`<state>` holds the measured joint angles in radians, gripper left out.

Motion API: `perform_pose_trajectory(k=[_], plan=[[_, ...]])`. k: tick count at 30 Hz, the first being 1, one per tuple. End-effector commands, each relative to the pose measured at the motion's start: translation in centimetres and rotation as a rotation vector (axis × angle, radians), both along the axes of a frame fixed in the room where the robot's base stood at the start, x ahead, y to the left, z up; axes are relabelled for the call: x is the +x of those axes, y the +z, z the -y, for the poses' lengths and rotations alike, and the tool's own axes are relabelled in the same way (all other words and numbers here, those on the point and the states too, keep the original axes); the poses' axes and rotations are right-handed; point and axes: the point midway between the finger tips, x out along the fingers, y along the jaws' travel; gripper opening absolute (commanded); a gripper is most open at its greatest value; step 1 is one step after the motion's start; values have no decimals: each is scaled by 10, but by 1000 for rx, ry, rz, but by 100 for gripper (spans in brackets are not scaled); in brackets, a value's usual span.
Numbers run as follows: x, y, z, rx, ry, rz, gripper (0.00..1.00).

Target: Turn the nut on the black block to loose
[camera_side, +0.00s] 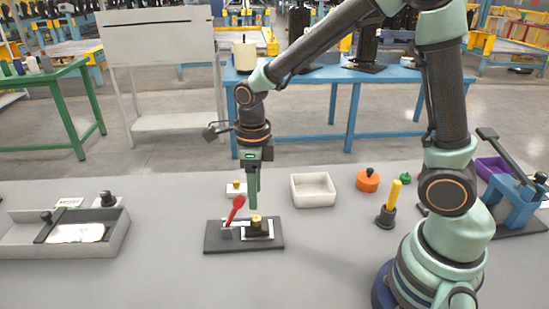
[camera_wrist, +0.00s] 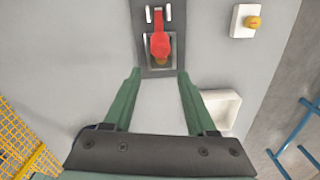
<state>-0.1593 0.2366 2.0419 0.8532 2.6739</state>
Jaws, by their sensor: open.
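In the side view a brass nut (camera_side: 257,219) sits on a small black block (camera_side: 257,228), which stands on a pale plate on a dark base (camera_side: 215,243). A red-headed lever (camera_side: 237,205) rises from the left part of this base. My gripper (camera_side: 253,206) points down with its green fingers a little above the nut and shows no contact. In the wrist view my gripper (camera_wrist: 158,74) is open, its fingers apart and empty. The red lever head (camera_wrist: 160,45) lies just beyond the fingertips there, and it seems to hide the nut.
A white block (camera_side: 234,192) with a brass knob stands behind the base. A white open tray (camera_side: 314,189) is to its right, then an orange knob (camera_side: 367,181) and a yellow-handled tool (camera_side: 388,205). A grey fixture (camera_side: 100,245) is at the left. The front table is clear.

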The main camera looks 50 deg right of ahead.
Motion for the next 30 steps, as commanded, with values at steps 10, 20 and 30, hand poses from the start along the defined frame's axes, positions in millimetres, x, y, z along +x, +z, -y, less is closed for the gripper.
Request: perform_pose_trajectory(k=[10, 20, 30], plan=[[0, -60, 2, -1, 1, -3, 57], [1, -73, 2, 0, 2, 1, 57], [1, -73, 2, 0, 2, 1, 0]])
